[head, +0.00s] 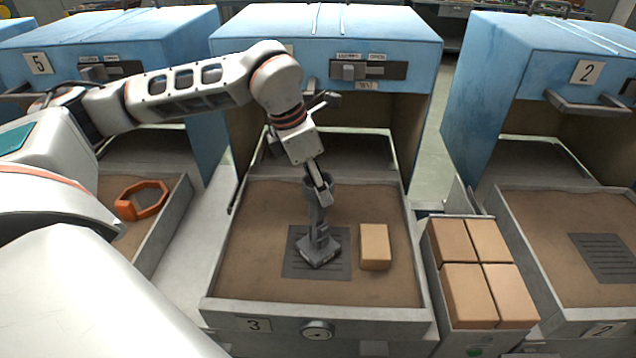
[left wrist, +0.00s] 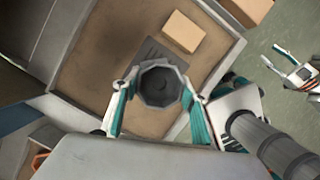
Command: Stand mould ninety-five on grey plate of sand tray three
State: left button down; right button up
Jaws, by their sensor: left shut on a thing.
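Mould ninety-five (head: 319,238) is a dark grey piece with a cup-like top, a narrow stem and a blocky foot. My left gripper (head: 323,192) is shut on its upper part. In the left wrist view the mould's round faceted mouth (left wrist: 160,84) sits between my left fingers (left wrist: 158,100). The foot is over the right part of the grey plate (head: 296,264); I cannot tell whether it touches. The mould looks close to upright. Sand tray three (head: 225,305) is pulled out under it. My right gripper (left wrist: 271,53) shows at the right of the left wrist view, apparently open and empty.
A tan block (head: 375,246) lies on the sand just right of the plate. A bin of several tan blocks (head: 470,262) stands right of the tray. Tray two (head: 560,235) is further right. An orange ring (head: 142,200) lies in the left tray. Blue oven three (head: 325,40) stands behind.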

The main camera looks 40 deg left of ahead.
pick_arm(q)
jog(key=shift+f, duration=0.15)
jog(key=c, duration=1.2)
grip_release()
pick_arm(e)
jog(key=shift+f, duration=0.1)
pick_arm(q)
jog(key=shift+p+v, duration=0.75)
jog(key=shift+v, duration=5.45)
pick_arm(e)
jog(key=shift+s+a+r, duration=0.2)
jog(key=shift+s+r, duration=0.05)
jog(key=shift+r, duration=0.15)
